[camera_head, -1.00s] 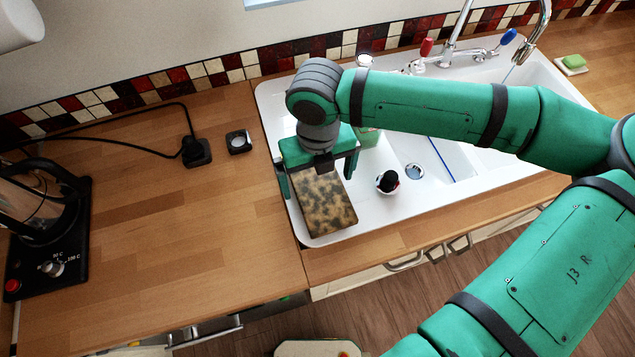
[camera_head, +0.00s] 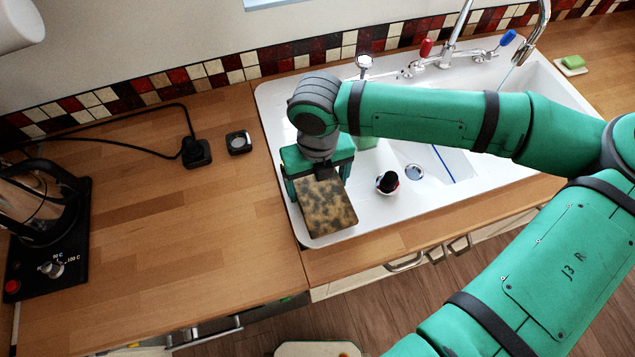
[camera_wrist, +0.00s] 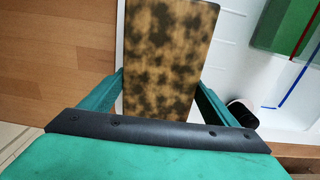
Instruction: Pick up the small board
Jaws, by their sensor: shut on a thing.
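The small board (camera_head: 328,208) is a flat tan rectangle with dark mottled patches. It lies at the left end of the white sink, near its front left corner. My gripper (camera_head: 319,187) is over the board's far part, shut on it, with a finger at each long side. In the wrist view the board (camera_wrist: 165,50) runs up between the two green fingers (camera_wrist: 160,88). The board's far end is hidden under my gripper in the head view. I cannot tell whether the board is clear of the surface below it.
The white sink (camera_head: 415,205) holds a small dark, round-topped object (camera_head: 387,182) just right of the board. A green item (camera_head: 367,142) is partly hidden behind my arm. The wooden counter (camera_head: 200,235) to the left is mostly clear, with a kettle (camera_head: 45,215) at its far left.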

